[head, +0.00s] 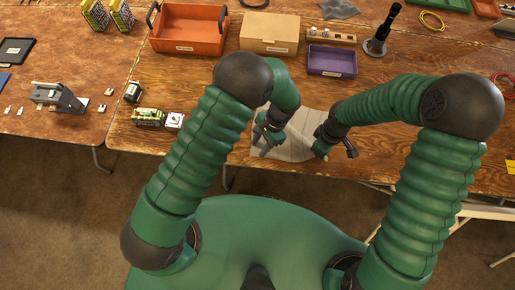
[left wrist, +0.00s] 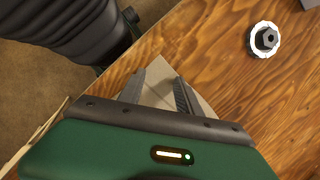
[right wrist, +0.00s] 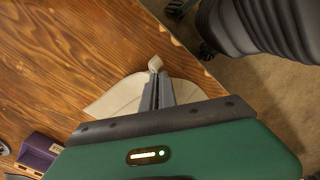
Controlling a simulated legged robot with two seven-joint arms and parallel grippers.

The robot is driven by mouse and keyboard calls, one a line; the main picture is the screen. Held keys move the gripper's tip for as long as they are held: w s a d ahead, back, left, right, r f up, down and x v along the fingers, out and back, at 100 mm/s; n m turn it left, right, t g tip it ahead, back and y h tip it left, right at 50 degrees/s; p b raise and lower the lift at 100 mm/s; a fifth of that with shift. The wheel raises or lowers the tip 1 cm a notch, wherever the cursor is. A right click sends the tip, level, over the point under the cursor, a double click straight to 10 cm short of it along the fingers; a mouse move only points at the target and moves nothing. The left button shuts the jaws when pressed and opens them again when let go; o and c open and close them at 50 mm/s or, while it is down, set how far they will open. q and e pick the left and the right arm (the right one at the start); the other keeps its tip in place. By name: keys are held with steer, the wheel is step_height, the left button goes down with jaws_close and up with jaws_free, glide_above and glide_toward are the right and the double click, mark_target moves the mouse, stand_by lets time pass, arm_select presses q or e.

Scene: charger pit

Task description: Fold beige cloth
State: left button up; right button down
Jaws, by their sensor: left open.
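The beige cloth (head: 293,147) lies near the front edge of the wooden table, partly hidden by my arms. My left gripper (head: 264,149) is over the cloth's left part. In the left wrist view its fingers (left wrist: 161,80) are apart, with cloth (left wrist: 158,98) showing between them and nothing visibly gripped. In the right wrist view my right gripper (right wrist: 156,72) has its fingers together on a pinched, raised bit of the cloth (right wrist: 118,98). The rest of the cloth spreads out beside those fingers. The right fingertips are hard to make out in the head view.
An orange bin (head: 188,30), a cardboard box (head: 270,34), a purple tray (head: 332,61) and a dark stand (head: 378,45) are behind the cloth. A green-and-yellow pack (head: 148,117) and a small white item (head: 174,120) lie left.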

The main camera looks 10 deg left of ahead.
arm_select(q)
steer(key=shift+s+f, duration=0.1)
steer(key=shift+s, duration=0.05)
jaws_close()
stand_by(0.4)
stand_by(0.4)
steer(key=shift+r, duration=2.55)
